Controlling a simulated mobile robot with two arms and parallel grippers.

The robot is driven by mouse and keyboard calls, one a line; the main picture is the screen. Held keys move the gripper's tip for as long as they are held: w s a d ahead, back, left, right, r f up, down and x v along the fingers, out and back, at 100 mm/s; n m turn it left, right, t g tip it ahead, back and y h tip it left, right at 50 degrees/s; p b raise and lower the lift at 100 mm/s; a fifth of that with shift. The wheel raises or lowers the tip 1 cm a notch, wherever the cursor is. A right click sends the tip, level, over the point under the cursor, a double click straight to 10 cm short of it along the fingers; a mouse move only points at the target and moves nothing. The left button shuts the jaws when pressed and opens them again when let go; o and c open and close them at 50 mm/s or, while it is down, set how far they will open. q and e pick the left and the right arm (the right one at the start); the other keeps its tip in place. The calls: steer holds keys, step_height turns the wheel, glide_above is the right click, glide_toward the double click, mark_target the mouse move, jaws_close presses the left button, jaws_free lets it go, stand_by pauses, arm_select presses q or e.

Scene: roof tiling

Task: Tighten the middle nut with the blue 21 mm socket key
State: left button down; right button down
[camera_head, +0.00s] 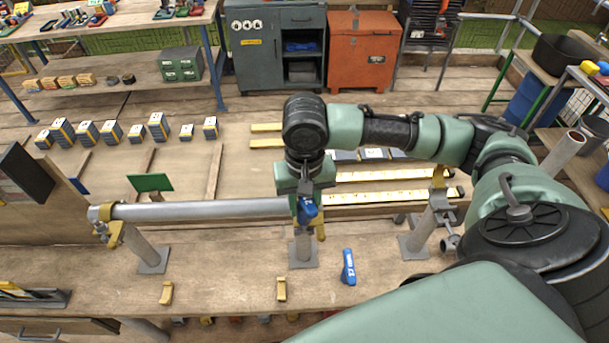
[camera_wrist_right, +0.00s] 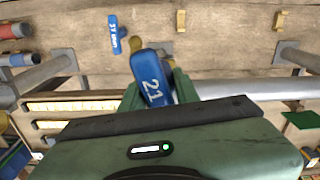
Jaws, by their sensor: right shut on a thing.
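My right gripper (camera_head: 306,190) is shut on a blue socket key (camera_head: 307,210), which bears a "21" in the right wrist view (camera_wrist_right: 152,78). The gripper and key are at the middle post (camera_head: 303,250), over the grey pipe (camera_head: 210,208). A yellow clamp part shows just below and right of the key. The middle nut is hidden behind the gripper and key, so I cannot tell whether the key is seated on it. A yellow clamp (camera_head: 112,228) shows at the left post. My left gripper is not in view.
Another blue key (camera_head: 348,268) lies on the bench to the right of the middle post. Two yellow pieces (camera_head: 166,293) (camera_head: 281,289) lie near the front edge. A right post (camera_head: 424,230) stands nearby. A green plate (camera_head: 150,183) is behind the pipe.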

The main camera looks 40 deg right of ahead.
steer(key=shift+n, duration=0.4)
steer(key=shift+r, duration=3)
